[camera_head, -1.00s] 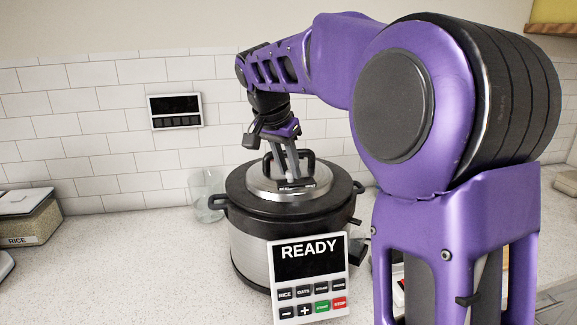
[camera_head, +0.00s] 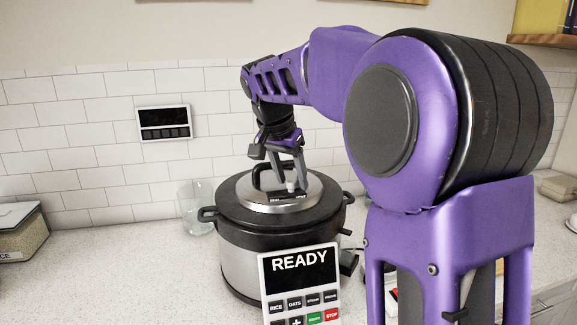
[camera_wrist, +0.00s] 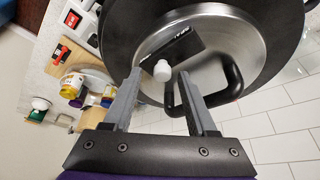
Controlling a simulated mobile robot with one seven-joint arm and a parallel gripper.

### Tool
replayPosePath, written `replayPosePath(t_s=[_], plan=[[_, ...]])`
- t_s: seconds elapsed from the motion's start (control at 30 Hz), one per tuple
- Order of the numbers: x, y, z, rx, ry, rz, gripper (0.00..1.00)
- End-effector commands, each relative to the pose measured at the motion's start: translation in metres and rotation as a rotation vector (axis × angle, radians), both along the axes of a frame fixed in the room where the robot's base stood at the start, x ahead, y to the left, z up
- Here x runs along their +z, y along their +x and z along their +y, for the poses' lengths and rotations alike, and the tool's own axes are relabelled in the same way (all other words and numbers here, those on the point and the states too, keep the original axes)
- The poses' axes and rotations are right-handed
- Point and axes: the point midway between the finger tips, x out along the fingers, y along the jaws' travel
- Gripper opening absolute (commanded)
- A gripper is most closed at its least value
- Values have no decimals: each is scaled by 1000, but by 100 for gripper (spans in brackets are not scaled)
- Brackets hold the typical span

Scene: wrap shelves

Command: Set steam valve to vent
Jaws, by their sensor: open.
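The steam valve is a small white knob (camera_wrist: 161,70) on a black plate (camera_wrist: 176,46) on the cooker's lid. The valve also shows in the head view (camera_head: 291,185), beside the fingers, above the plate. Small white lettering on the plate is hard to read. My gripper (camera_head: 290,172) is open, pointing down over the lid. In the wrist view my gripper (camera_wrist: 160,76) has one finger on each side of the white knob in the picture. I cannot tell whether either finger touches it.
The cooker (camera_head: 250,251) stands on the counter, with a black lid handle (camera_wrist: 234,83) close to my fingers. Its front panel (camera_head: 300,285) reads READY. A clear glass (camera_head: 195,210) stands to its left. A rice container (camera_head: 22,232) is far left; a small panel (camera_head: 164,122) hangs on the wall.

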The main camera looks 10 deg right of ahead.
Motion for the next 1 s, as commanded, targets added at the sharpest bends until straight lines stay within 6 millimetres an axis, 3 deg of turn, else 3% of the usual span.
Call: replayPosePath(t_s=[0.17,0.7,1.0], plan=[[19,-4,6,2,0,-5,58],[134,-38,39,1,1,-3,58],[159,-46,46,-1,0,-2,58]])
